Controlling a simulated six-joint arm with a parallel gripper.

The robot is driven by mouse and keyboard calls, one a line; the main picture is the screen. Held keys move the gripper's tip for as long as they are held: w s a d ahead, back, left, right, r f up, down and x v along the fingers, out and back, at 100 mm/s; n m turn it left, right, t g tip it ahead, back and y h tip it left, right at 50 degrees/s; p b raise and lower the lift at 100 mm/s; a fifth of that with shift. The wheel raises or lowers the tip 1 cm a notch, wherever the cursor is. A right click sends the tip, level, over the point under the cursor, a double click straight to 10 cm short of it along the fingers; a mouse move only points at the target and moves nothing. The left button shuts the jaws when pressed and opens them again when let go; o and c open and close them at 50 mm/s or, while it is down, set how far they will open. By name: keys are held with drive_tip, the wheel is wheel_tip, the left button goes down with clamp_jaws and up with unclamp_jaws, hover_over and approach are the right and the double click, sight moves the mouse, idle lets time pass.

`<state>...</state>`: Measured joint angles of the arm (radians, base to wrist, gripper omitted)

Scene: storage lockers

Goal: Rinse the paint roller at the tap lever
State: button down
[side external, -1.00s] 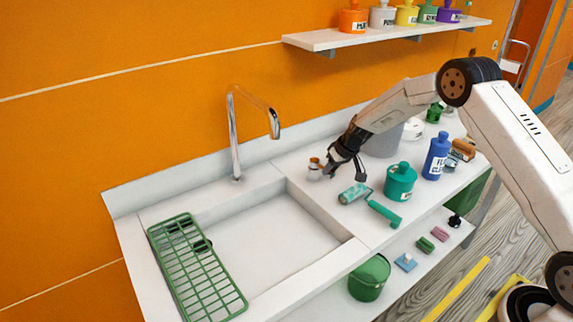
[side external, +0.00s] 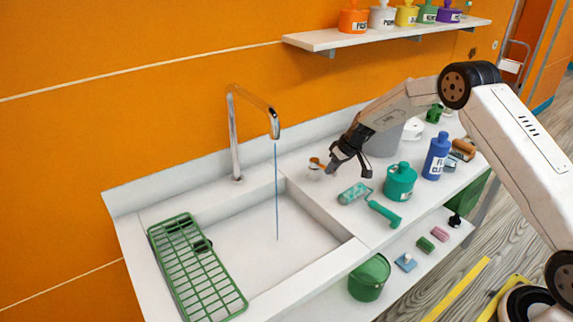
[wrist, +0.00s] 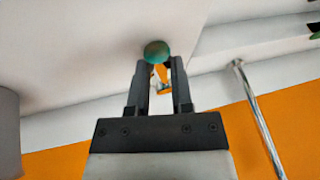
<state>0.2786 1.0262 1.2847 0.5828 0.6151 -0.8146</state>
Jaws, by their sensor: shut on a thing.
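The paint roller (side external: 353,193) lies on the counter right of the basin, with its teal sleeve toward the sink and its green handle toward the front edge. The tap lever (side external: 315,164) is a small fitting with a pale base and orange-brown part, on the counter behind the roller. My gripper (side external: 332,165) is at the lever. The chrome tap (side external: 234,135) runs a thin stream of water (side external: 277,190) into the sink basin (side external: 255,235).
A green rack (side external: 190,277) covers the basin's left side. A teal bottle (side external: 400,182) and a blue bottle (side external: 436,156) stand right of the roller. A grey container (side external: 382,143) is behind my gripper. A green bucket (side external: 369,277) sits below the counter.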

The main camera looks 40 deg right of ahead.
drive_tip(key=shift+w+d+n, duration=0.15)
drive_tip(key=shift+d+n, duration=0.4)
drive_tip(key=shift+n, duration=0.35)
drive_tip(key=c, duration=0.5)
unclamp_jaws()
drive_tip(key=v, duration=0.7)
drive_tip(key=shift+d+r, duration=0.2)
drive_tip(key=shift+r, duration=0.2)
